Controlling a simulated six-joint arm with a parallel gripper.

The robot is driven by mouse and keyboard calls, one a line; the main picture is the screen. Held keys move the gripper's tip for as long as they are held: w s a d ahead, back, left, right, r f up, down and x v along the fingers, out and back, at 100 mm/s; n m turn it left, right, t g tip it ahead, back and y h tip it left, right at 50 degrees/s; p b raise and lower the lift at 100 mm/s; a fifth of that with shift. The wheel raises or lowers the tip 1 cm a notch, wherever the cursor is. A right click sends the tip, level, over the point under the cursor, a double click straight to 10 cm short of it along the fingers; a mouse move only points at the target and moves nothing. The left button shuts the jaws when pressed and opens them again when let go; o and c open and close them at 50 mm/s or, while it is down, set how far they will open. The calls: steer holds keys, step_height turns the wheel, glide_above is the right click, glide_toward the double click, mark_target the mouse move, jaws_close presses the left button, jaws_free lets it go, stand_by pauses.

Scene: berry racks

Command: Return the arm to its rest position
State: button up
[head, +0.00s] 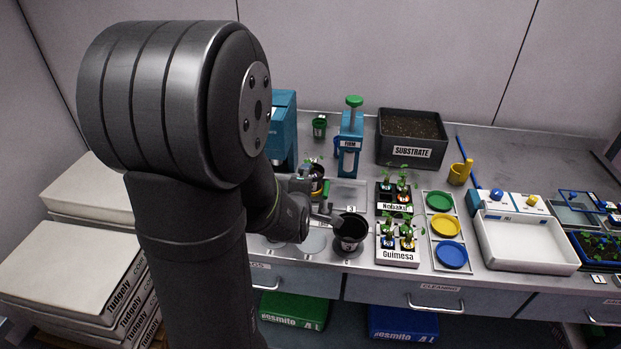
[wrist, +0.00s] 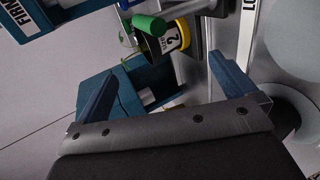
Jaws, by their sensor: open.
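My dark arm (head: 195,200) rises large at the left of the head view and bends down toward the bench. My gripper (wrist: 165,90) shows in the wrist view with its two blue fingers wide apart and nothing held between them. In the head view the arm's end is low over the bench, close to a black pot marked 3 (head: 350,236). My arm partly hides that area in the head view.
A blue firming press (head: 350,145) and a substrate bin (head: 411,150) stand at the back. Seedling racks labelled Nobaku (head: 396,207) and Guimesa (head: 397,256) stand right of the pots. Coloured dishes and a white tray (head: 525,243) lie farther right. Stacked bags (head: 85,275) fill the left.

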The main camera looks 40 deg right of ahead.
steer(key=shift+x, duration=1.25)
steer(key=v, duration=1)
steer(key=x, duration=1)
steer(key=shift+s+a+r, duration=0.35)
steer(key=shift+s+a, duration=0.1)
steer(key=shift+a, duration=0.05)
